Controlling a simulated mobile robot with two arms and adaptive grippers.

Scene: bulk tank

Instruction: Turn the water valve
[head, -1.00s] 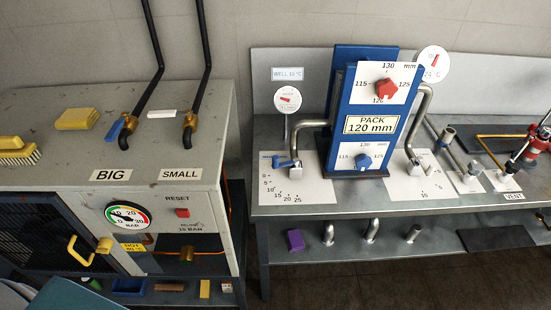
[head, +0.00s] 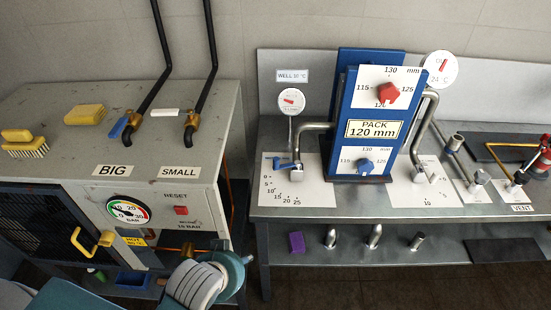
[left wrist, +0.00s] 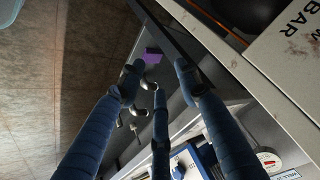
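In the head view a blue lever (head: 287,164) sits at the foot of the bent steel pipe left of the blue pack frame (head: 345,105). It lies over a white plate (head: 305,199) with a scale from 0 to 25, below a sign reading WELL 10 °C (head: 292,76). No label there names it as the water valve. My left arm shows at the bottom of the head view, but its gripper is not clear there. In the left wrist view my left gripper (left wrist: 160,82) has its fingers apart and empty, away from the lever. My right gripper is not in view.
The left cabinet (head: 60,115) carries BIG and SMALL valves, brushes and a yellow door handle (head: 92,241). A purple block (head: 297,242) and pipe pieces lie on the lower shelf; the block also shows in the left wrist view (left wrist: 152,55). A floor gap separates cabinet and bench.

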